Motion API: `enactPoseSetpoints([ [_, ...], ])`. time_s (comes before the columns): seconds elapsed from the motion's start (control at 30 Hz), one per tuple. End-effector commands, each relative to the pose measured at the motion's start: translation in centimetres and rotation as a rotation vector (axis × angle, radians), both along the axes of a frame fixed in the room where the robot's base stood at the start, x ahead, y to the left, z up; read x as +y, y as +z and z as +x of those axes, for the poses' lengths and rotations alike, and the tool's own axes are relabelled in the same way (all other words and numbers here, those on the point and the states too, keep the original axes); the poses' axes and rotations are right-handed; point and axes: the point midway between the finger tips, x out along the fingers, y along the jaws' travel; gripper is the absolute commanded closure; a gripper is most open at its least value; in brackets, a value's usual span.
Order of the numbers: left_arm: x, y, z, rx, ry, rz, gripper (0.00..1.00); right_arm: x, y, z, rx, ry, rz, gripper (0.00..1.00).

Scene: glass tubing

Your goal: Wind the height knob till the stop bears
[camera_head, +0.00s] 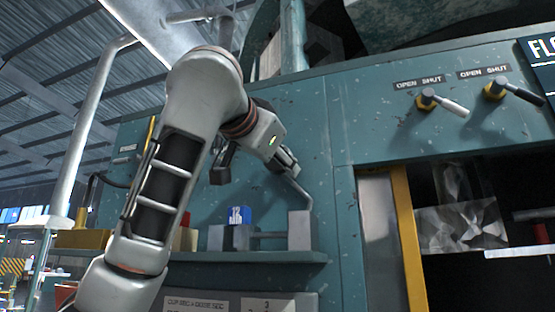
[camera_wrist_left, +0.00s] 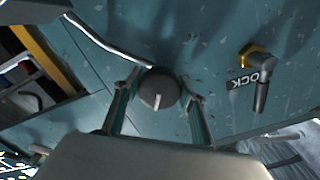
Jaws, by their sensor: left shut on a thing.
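The height knob (camera_wrist_left: 160,90) is a dark grey round knob with a pale pointer mark, on the teal panel in the left wrist view. My left gripper (camera_wrist_left: 163,82) has a finger on each side of it and is shut on it. In the head view my left gripper (camera_head: 284,160) is at the panel above the ledge, and the knob is hidden there. The pale mark points toward my palm in the wrist view. I cannot tell which part is the stop or whether it bears. My right gripper is in neither view.
A bent metal rod (camera_head: 297,192) runs close below the gripper. Blocks, one blue (camera_head: 239,214), stand on the ledge (camera_head: 270,257). Two OPEN/SHUT levers (camera_head: 447,103) are at upper right, above a dark opening with a yellow edge (camera_head: 408,240). A lock lever (camera_wrist_left: 261,92) sits right of the knob.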

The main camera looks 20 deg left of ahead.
Motion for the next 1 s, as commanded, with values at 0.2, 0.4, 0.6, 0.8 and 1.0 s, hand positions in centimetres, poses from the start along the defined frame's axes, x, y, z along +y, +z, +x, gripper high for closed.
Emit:
enactPoseSetpoints([
  [0.2,0.01,0.01,0.01,-0.002,-0.001,0.080,0.81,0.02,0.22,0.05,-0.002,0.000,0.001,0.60],
  [0.4,0.01,-0.02,0.02,-0.003,-0.001,0.107,0.81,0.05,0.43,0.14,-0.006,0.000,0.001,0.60],
  [0.6,0.00,-0.02,0.02,-0.003,-0.001,0.110,0.81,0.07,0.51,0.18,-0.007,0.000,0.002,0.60],
  [0.8,0.00,-0.02,0.02,-0.003,-0.001,0.109,0.49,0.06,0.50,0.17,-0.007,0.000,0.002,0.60],
  [1.0,0.01,-0.01,0.01,-0.003,-0.001,0.108,0.43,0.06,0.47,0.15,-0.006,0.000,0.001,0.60],
])
